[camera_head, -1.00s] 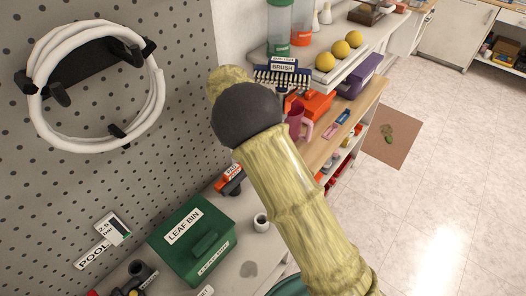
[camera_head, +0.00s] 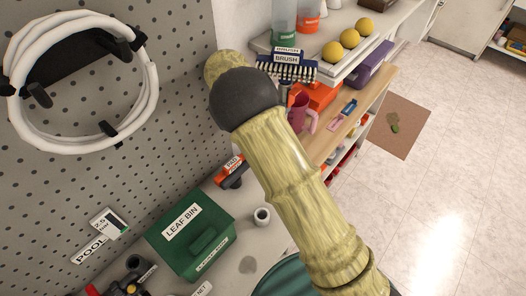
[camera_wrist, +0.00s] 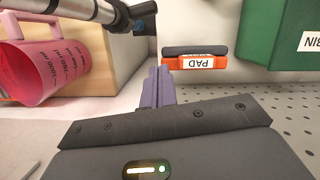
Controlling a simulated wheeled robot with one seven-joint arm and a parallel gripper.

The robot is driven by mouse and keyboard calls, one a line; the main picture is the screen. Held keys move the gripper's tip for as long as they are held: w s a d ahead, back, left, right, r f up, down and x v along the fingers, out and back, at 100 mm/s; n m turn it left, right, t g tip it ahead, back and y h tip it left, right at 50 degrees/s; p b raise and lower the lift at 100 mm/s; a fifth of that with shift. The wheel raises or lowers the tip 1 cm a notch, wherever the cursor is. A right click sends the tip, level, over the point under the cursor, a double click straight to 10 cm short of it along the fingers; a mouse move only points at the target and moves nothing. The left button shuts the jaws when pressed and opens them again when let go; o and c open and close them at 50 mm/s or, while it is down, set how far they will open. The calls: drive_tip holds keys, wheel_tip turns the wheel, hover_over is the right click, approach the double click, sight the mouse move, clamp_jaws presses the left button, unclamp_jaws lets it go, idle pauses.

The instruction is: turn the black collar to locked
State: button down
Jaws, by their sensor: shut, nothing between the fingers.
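My gripper (camera_wrist: 158,88) shows in the wrist view as purple-grey fingers close together, with nothing between them. In the head view my arm hides it. A metal pole with a black fitting (camera_wrist: 121,16) crosses the upper left of the wrist view, left of and apart from my fingers. I cannot tell if this fitting is the collar. Black, red and yellow pipe parts (camera_head: 130,280) are cut off at the lower left of the head view. No collar or lock marking can be read for certain.
A green leaf bin (camera_head: 190,243), an orange pad holder (camera_head: 231,173) and a white cup-like piece (camera_head: 262,217) stand on the bench. A pink jug (camera_wrist: 42,62) is left of my fingers. A white hose (camera_head: 140,95) hangs on the pegboard. A blue brush (camera_head: 287,68) hangs by the shelf.

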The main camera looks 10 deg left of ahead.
drive_tip(key=p+x, duration=0.1)
drive_tip(key=x, duration=0.7)
drive_tip(key=shift+s+d+f+p, duration=0.1)
drive_tip(key=shift+d+f+p, duration=0.05)
drive_tip(key=shift+f+p, duration=0.2)
drive_tip(key=d, duration=0.2)
drive_tip(key=s+d+p, duration=0.1)
drive_tip(key=shift+s+d, duration=0.15)
drive_tip(key=shift+d, duration=0.2)
